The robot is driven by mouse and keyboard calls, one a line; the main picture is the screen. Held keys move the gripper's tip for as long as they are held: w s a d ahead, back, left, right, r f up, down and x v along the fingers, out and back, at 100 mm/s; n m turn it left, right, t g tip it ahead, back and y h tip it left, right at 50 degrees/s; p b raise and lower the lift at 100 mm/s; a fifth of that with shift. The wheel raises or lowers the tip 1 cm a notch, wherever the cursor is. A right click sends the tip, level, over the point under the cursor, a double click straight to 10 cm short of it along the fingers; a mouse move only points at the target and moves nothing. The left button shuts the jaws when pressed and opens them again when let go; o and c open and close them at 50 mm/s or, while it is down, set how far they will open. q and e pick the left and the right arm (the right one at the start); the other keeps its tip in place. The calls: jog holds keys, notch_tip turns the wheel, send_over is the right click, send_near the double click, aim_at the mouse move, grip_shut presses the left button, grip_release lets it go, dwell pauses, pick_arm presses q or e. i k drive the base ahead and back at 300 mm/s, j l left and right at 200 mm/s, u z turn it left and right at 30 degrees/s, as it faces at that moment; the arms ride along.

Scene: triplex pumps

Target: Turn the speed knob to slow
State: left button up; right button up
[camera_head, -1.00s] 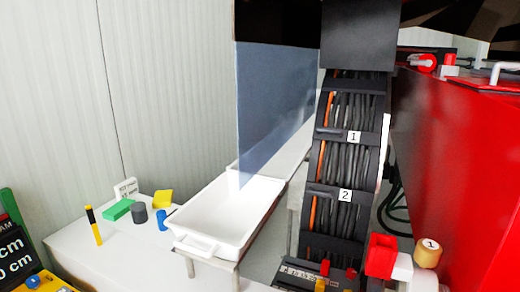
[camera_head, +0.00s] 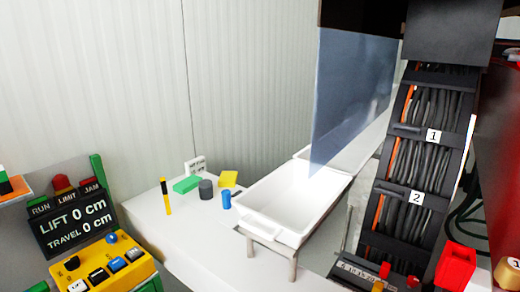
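A yellow control box (camera_head: 62,278) sits at the lower left, partly cut off by the bottom edge. Behind the box, a dark display (camera_head: 72,222) reads LIFT 0 cm and TRAVEL 0 cm, with RUN, LIMIT and JAM lamps above. Neither of my grippers is in view.
A white table (camera_head: 200,250) holds a yellow-black marker (camera_head: 166,197), a green block (camera_head: 186,185), a grey cylinder (camera_head: 206,189), a blue cylinder (camera_head: 226,200) and a yellow piece (camera_head: 228,179). A white tray (camera_head: 270,232), a clear panel (camera_head: 350,100) and a cable chain (camera_head: 415,165) stand right.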

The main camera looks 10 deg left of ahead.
aim_at(112, 239)
jog(key=u, duration=1.65)
